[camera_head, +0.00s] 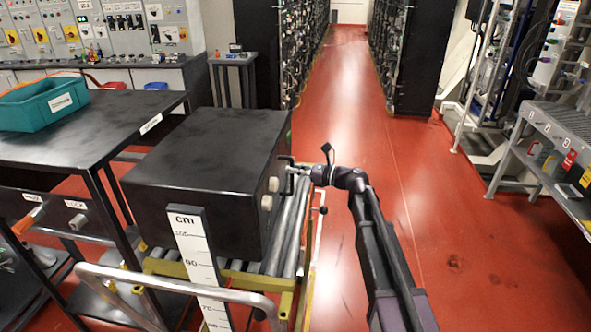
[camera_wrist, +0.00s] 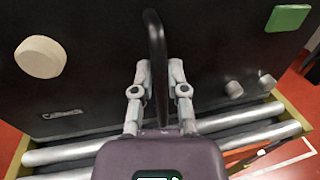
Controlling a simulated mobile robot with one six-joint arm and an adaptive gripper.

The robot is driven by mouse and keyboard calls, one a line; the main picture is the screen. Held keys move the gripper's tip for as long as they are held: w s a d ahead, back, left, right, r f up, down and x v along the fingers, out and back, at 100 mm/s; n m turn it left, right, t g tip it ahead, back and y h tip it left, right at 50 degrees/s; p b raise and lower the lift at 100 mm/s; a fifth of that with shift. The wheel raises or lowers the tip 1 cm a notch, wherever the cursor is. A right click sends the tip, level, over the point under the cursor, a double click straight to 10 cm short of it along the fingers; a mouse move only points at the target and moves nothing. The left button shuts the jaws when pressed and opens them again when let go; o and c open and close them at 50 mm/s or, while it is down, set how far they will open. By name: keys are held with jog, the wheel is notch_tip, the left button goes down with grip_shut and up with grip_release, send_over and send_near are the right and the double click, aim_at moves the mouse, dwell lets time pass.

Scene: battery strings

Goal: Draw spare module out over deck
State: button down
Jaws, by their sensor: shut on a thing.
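The spare module is a large black box (camera_head: 205,160) resting on a roller deck (camera_head: 290,225) with a yellow frame. Its right face carries a black handle and pale round knobs. My gripper (camera_head: 297,168) reaches that face from the right. In the wrist view my gripper (camera_wrist: 159,75) is shut on the upright black handle (camera_wrist: 155,40), with one finger on each side. The box face (camera_wrist: 100,85) fills the background there, with a cream knob at left and a green block at upper right. Grey rollers (camera_wrist: 240,122) show below it. The box's far side is hidden.
A dark table (camera_head: 90,125) with a teal bin (camera_head: 42,103) stands left of the box. A centimetre scale (camera_head: 197,255) and a bent metal rail (camera_head: 180,285) stand in front. Red floor (camera_head: 350,90) is open up the aisle. A grey shelf (camera_head: 565,130) stands at right.

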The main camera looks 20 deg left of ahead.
jog(key=shift+w+a+r, duration=0.15)
jog(key=shift+w, duration=0.15)
jog(key=c, duration=0.8)
grip_release()
jog(key=shift+o, duration=0.8)
jog(key=shift+a, duration=0.1)
jog(key=shift+s, duration=0.15)
jog(key=d, duration=1.2)
jog(key=shift+s, duration=0.45)
jog(key=shift+f, duration=0.2)
